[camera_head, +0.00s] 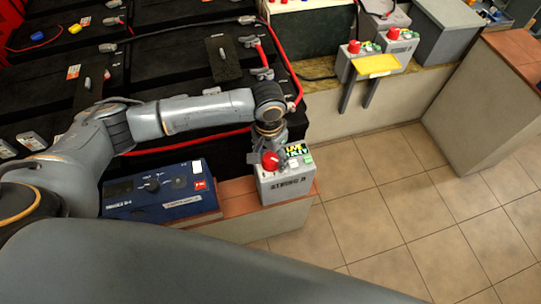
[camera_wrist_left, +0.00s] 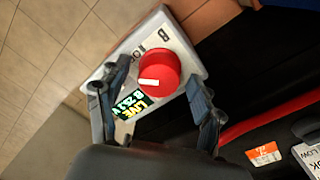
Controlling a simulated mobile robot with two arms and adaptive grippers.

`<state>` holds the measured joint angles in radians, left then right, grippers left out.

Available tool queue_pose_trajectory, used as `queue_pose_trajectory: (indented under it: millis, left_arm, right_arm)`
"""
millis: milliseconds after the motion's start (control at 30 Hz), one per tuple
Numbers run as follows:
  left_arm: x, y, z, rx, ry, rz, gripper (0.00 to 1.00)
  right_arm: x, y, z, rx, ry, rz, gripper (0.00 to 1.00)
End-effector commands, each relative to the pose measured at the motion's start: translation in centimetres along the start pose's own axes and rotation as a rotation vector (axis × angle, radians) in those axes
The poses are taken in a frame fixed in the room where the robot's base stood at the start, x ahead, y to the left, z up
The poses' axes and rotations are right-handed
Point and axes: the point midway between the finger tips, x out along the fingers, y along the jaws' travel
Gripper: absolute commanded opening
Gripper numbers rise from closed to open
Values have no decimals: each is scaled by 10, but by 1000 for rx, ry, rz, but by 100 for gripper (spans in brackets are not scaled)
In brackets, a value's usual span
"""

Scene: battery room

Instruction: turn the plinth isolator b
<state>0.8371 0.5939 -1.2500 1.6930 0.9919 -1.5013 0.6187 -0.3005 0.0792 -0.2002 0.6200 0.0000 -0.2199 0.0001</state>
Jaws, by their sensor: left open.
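The isolator, a light grey box (camera_head: 287,187) lettered "STRING B", stands on a tiled ledge at the middle of the head view. Its red round knob (camera_head: 270,160) also shows in the wrist view (camera_wrist_left: 159,71), with a white pointer mark toward the left in that picture. The box's pale face (camera_wrist_left: 184,28) bears a "B" and a green and yellow "LIVE" label (camera_wrist_left: 133,104). My left gripper (camera_head: 268,150) is open over the box. In the wrist view its fingers (camera_wrist_left: 158,76) stand on either side of the knob, with gaps showing; contact cannot be told. My right gripper is out of view.
A blue instrument (camera_head: 160,192) sits left of the box. Black battery blocks (camera_head: 175,55) with red cables lie behind my left arm. More grey boxes with red knobs (camera_head: 400,40) and a yellow plate (camera_head: 377,66) stand at the back. The tiled floor (camera_head: 400,195) at right is clear.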

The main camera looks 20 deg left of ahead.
Motion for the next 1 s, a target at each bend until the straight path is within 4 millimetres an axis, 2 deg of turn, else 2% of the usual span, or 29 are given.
queue_pose_trajectory:
  millis: [200,267,467,500,767,1000]
  left_arm:
    - [0,0,0,0,0,0,67]
    - [0,0,0,0,0,0,56]
    - [0,0,0,0,0,0,16]
    - [0,0,0,0,0,0,12]
    - [-2,0,0,25,-1,0,12]
    - [-4,0,0,144,-7,0,12]
  right_arm:
    - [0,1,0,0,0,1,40]
    - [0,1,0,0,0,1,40]
    - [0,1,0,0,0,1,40]
    - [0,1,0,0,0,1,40]
    - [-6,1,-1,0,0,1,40]
    - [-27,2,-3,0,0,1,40]
